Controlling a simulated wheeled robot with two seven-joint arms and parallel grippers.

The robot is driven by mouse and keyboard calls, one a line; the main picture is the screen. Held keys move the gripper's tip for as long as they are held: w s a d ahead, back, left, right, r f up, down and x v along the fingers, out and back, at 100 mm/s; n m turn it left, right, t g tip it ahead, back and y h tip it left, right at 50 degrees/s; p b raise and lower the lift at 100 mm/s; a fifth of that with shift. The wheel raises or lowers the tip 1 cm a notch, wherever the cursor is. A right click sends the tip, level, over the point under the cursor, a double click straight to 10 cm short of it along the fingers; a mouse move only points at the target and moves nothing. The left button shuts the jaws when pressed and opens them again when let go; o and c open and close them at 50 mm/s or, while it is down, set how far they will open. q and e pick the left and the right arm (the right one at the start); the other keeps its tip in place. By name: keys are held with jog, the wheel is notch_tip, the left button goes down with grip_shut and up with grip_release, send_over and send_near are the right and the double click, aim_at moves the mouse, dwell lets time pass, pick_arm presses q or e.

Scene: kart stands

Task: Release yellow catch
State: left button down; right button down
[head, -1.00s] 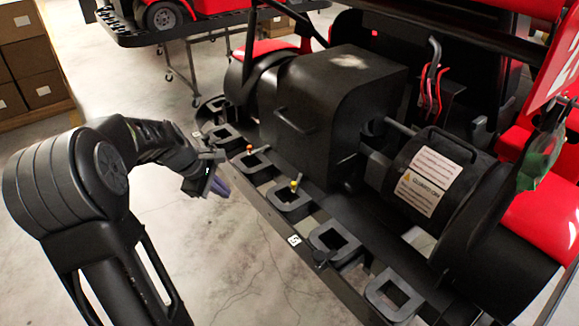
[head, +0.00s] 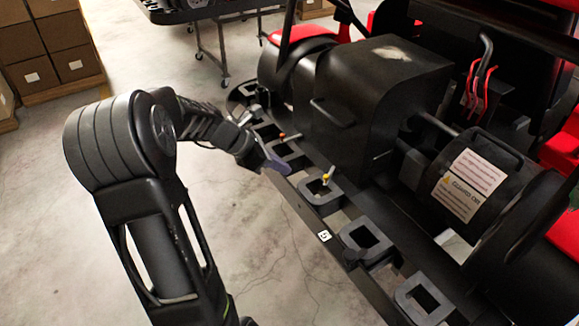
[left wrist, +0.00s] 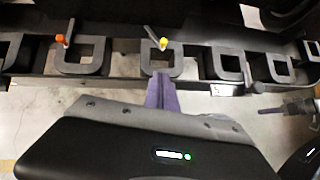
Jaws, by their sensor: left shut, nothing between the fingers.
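The yellow catch (head: 326,180) is a small lever with a yellow tip, on a square black bracket (head: 313,194) along the front rail of the kart. In the left wrist view the yellow catch (left wrist: 163,43) stands just beyond my fingertips, its lever slanting up and left. My left gripper (head: 278,164) has purple fingers, shut and empty, at the rail's near side, left of the yellow catch. In the left wrist view its fingers (left wrist: 161,82) point at the yellow catch's bracket, and I cannot tell whether they touch. What looks like my right gripper (left wrist: 272,110) shows partly at the right, jaws unclear.
An orange-tipped catch (head: 290,137) sits on the bracket left of the yellow one. More square brackets (head: 367,243) line the rail to the right. A black box-like housing (head: 375,100) rises behind. Bare floor (head: 275,260) lies in front of the rail.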

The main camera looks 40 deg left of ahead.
pick_arm(q)
send_near(325, 181)
notch_tip(325, 181, down, 3)
jog(key=shift+w+d+f+p, duration=0.2)
jog(key=shift+w+p, duration=0.2)
jog(key=shift+w, duration=0.1)
jog(key=shift+w+d+f+p, duration=0.15)
jog(key=shift+w+d+p, duration=0.1)
jog(key=shift+w+p, duration=0.25)
jog(key=shift+w+d+f+p, duration=0.2)
jog(key=shift+w+p, duration=0.1)
jog(key=shift+w, duration=0.25)
pick_arm(e)
notch_tip(325, 181, up, 2)
jog(key=shift+s+d+r, duration=0.1)
jog(key=shift+s, duration=0.05)
